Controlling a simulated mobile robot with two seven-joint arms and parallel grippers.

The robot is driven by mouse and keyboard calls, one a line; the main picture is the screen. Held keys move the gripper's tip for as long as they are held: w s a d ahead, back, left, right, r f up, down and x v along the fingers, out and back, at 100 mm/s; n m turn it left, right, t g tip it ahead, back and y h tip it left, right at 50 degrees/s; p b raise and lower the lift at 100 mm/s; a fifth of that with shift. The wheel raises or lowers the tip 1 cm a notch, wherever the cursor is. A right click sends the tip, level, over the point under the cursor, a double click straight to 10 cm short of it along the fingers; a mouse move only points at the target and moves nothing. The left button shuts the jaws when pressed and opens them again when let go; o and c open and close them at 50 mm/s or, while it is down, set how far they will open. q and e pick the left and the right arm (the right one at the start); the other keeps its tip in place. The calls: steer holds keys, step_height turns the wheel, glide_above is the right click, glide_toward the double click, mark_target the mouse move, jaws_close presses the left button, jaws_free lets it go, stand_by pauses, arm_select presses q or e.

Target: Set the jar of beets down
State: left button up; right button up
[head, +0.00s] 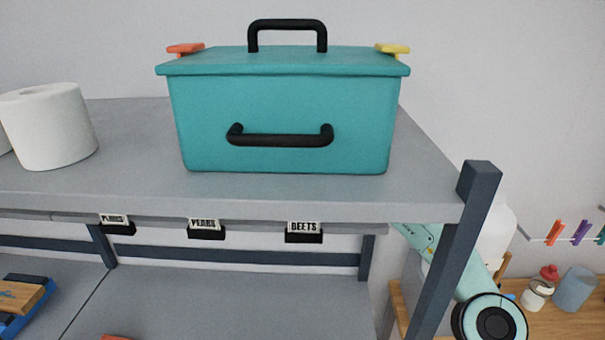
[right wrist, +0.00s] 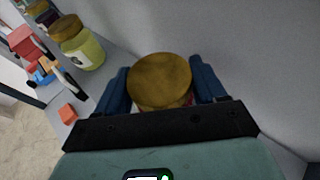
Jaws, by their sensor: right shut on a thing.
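The jar in my right gripper (right wrist: 161,84) has a gold lid (right wrist: 160,76), and a strip of dark red shows below it. The blue fingers are shut on either side of the jar. I see it from above, so its label and base are hidden. In the head view, part of my right arm shows at the lower right behind the shelf post, but the gripper and jar are hidden. A BEETS tag (head: 303,227) hangs on the shelf edge at the right end of a row of tags. My left gripper is in neither view.
Another gold-lidded jar (right wrist: 82,48) with yellowish contents stands left of my right gripper, near an orange block (right wrist: 68,114). A teal lidded box (head: 285,110) and a white roll (head: 48,127) stand on the upper shelf (head: 420,185). A dark post (head: 455,250) stands at its right corner.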

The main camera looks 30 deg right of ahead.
steer(key=shift+s, duration=0.9)
steer(key=shift+w, duration=0.15)
steer(key=o, duration=1.7)
steer(key=shift+w+f, duration=0.25)
steer(key=shift+w, duration=0.05)
steer(key=shift+c, duration=0.2)
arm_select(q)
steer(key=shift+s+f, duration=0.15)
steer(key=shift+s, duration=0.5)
arm_select(e)
steer(key=shift+s, duration=0.2)
steer(key=shift+r, duration=0.15)
steer(key=shift+s+d, duration=0.2)
steer(key=shift+s, duration=0.2)
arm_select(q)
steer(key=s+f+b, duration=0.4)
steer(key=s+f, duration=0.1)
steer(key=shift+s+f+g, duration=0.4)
arm_select(e)
steer(key=f+v, duration=0.1)
steer(key=v, duration=0.6)
steer(key=s+f+v, duration=0.1)
steer(key=f+v, duration=0.1)
steer(key=v, duration=0.6)
steer(key=shift+s+f, duration=0.2)
steer(key=shift+s, duration=0.15)
